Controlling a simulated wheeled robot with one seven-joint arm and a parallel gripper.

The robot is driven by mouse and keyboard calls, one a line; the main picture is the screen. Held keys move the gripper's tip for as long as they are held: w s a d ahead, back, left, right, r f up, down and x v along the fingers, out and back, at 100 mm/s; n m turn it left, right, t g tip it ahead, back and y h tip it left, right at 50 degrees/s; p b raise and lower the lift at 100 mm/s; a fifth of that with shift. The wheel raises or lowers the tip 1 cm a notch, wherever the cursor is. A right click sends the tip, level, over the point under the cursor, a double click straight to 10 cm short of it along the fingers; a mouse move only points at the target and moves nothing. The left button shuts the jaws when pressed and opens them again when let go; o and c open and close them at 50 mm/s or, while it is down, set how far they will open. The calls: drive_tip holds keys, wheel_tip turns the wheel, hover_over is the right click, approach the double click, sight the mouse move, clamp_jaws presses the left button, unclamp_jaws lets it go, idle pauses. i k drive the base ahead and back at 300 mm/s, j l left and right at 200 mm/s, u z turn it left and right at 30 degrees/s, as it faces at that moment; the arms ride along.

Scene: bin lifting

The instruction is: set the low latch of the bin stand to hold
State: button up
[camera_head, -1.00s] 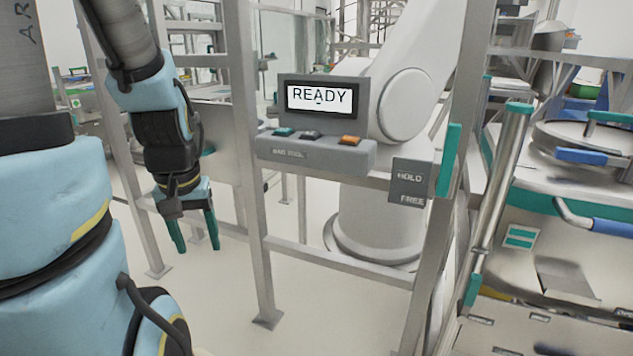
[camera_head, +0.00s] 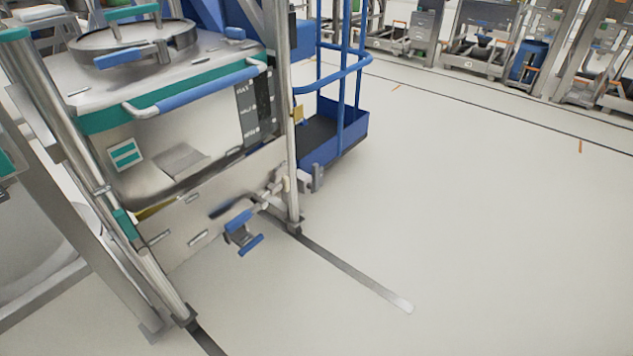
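The bin stand's metal frame (camera_head: 222,205) is at the left of the head view, with a steel bin (camera_head: 170,145) in it. The bin has a lid and a handle with a blue grip (camera_head: 210,88). Low on the stand, near the floor, is a small blue part (camera_head: 243,230) on a grey mount; it may be the low latch or a pedal, and I cannot tell its setting. My gripper is not in view now.
A blue railed cart (camera_head: 338,125) stands behind the stand. A dark floor rail (camera_head: 355,275) runs out from the stand's foot. Open pale floor (camera_head: 480,220) lies to the right. Steel racks (camera_head: 480,35) line the far back.

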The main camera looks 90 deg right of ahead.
sight(314, 186)
drive_tip(key=k+l+z, duration=0.35)
drive_tip(key=l, duration=0.85)
drive_tip(key=k+l+z, duration=0.2)
drive_tip(key=l+z, duration=0.15)
drive_tip(key=l, duration=0.9)
drive_tip(key=l+z, duration=0.4)
drive_tip(key=l, duration=0.85)
